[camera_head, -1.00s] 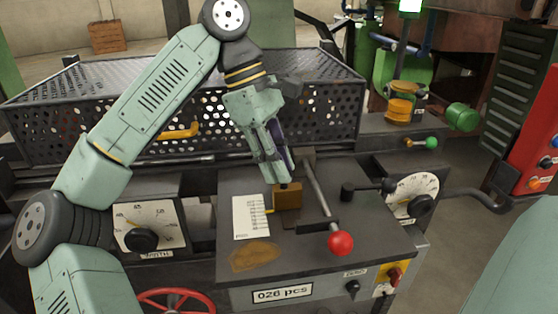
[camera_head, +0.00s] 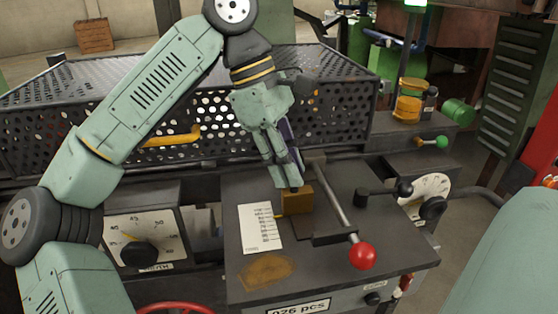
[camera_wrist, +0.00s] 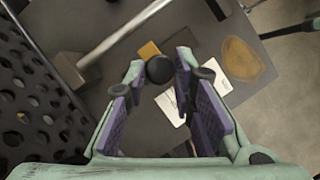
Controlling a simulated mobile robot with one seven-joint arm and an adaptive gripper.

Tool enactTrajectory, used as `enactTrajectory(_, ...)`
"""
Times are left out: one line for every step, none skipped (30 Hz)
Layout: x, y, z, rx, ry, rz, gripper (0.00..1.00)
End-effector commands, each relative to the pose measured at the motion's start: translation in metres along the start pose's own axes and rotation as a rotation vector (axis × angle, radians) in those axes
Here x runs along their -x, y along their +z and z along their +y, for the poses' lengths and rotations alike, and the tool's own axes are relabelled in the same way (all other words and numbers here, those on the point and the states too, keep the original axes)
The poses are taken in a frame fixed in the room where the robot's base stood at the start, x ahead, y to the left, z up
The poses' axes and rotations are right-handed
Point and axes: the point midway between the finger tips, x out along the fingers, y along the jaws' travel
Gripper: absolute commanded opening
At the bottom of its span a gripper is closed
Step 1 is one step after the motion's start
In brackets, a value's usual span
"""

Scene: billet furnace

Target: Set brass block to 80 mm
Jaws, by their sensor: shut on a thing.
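The brass block (camera_head: 298,204) sits on the dark bench top beside a white scale card (camera_head: 258,232). A thin yellow pointer reaches from the block to the card's right edge; the scale figures are too small to read. My gripper (camera_head: 291,185) comes down from above and is shut on the black knob on top of the block. In the wrist view the round black knob (camera_wrist: 159,69) is between the two fingertips. The brass block (camera_wrist: 149,50) shows just beyond it, partly hidden, and the scale card (camera_wrist: 172,107) is partly covered by the fingers.
A steel bar with a red ball handle (camera_head: 362,256) runs close to the block's right. A black-knobbed lever (camera_head: 402,188) and a dial (camera_head: 428,193) stand farther right. Another dial (camera_head: 140,240) is at left. The perforated basket (camera_head: 335,115) rises behind. A brown stain (camera_head: 266,271) marks the bench front.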

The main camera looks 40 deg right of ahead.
Motion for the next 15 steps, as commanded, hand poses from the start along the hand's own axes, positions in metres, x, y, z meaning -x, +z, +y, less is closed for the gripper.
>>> enactTrajectory(-0.0002,-0.0002,-0.0007,0.001,-0.002,0.002,0.00)
enactTrajectory(-0.0001,-0.0003,-0.0008,0.002,-0.002,0.002,0.00)
enactTrajectory(-0.0001,-0.0004,-0.0008,0.002,-0.003,0.002,0.00)
enactTrajectory(-0.0001,-0.0005,-0.0008,0.002,-0.003,0.002,0.00)
enactTrajectory(-0.0001,-0.0006,-0.0008,0.002,-0.003,0.002,0.00)
enactTrajectory(-0.0001,-0.0006,-0.0008,0.002,-0.003,0.002,0.00)
enactTrajectory(-0.0001,-0.0007,-0.0008,0.002,-0.003,0.003,0.00)
enactTrajectory(-0.0001,-0.0007,-0.0008,0.002,-0.003,0.003,0.24)
enactTrajectory(-0.0001,-0.0007,-0.0008,0.002,-0.003,0.003,0.27)
enactTrajectory(-0.0001,-0.0007,-0.0007,0.002,-0.003,0.003,0.29)
enactTrajectory(-0.0001,-0.0007,-0.0007,0.002,-0.003,0.003,0.31)
enactTrajectory(-0.0001,-0.0007,-0.0007,0.002,-0.003,0.003,0.33)
enactTrajectory(-0.0002,-0.0007,-0.0007,0.002,-0.003,0.002,0.35)
enactTrajectory(-0.0002,-0.0007,-0.0006,0.002,-0.003,0.002,0.37)
enactTrajectory(-0.0002,-0.0007,-0.0006,0.002,-0.003,0.002,0.40)
